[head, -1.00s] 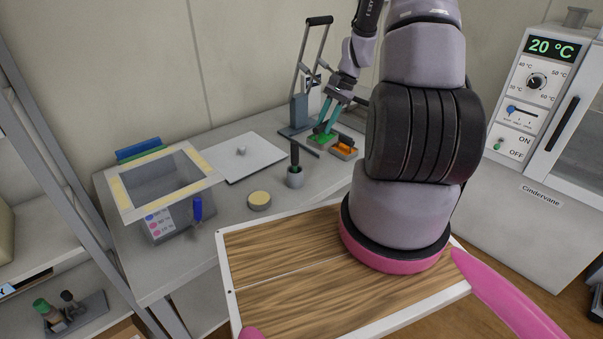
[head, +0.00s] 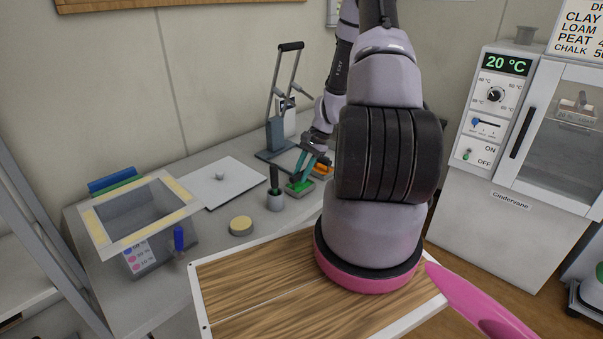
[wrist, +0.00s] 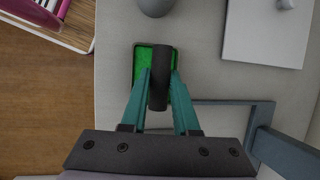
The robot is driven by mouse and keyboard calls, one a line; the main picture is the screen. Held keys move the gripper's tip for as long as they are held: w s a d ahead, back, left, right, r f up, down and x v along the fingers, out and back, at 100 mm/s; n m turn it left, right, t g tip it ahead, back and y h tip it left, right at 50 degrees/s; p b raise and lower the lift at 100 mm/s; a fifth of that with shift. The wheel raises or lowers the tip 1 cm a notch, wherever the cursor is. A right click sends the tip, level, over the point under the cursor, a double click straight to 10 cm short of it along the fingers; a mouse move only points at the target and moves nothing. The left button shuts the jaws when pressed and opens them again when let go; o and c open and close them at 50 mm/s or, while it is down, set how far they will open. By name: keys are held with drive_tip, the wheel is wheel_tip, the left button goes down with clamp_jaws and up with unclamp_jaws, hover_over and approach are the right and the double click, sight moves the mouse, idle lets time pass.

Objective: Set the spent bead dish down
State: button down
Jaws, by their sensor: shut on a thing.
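The spent bead dish is a small dark-rimmed rectangular tray with a green filling (head: 299,187), low at the bench top. The dish looks level. I cannot tell whether its underside touches the bench.
An orange-filled dish (head: 323,170) stands close behind, to the right. A lever press (head: 277,135) stands behind. A white board (head: 222,184), round tan-topped puck (head: 241,226) and framed box (head: 100,225) are farther left.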

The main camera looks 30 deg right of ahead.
drive_tip(key=c, duration=0.7)
unclamp_jaws()
drive_tip(key=shift+f, duration=0.1)
drive_tip(key=shift+o, duration=0.2)
drive_tip(key=v, duration=1.3)
drive_tip(key=a+r+n+t+h, duration=0.1)
drive_tip(key=a+r+n+h, duration=0.3)
drive_tip(key=r, duration=0.7)
drive_tip(key=s+a+r+n+t, duration=0.2)
drive_tip(key=s+a+r+t, duration=0.1)
drive_tip(key=s+a+r, duration=0.4)
drive_tip(key=s+a+r+n+t+y, duration=0.1)
drive_tip(key=s+a+r+n+t, duration=0.1)
drive_tip(key=s+a+r, duration=0.6)
drive_tip(key=s+r+n, duration=0.1)
drive_tip(key=s+r, duration=0.3)
drive_tip(key=r, duration=0.3)
drive_tip(key=shift+s+a+r+t, duration=0.2)
drive_tip(key=shift+a+r+t, duration=0.05)
drive_tip(key=shift+r+t, duration=0.15)
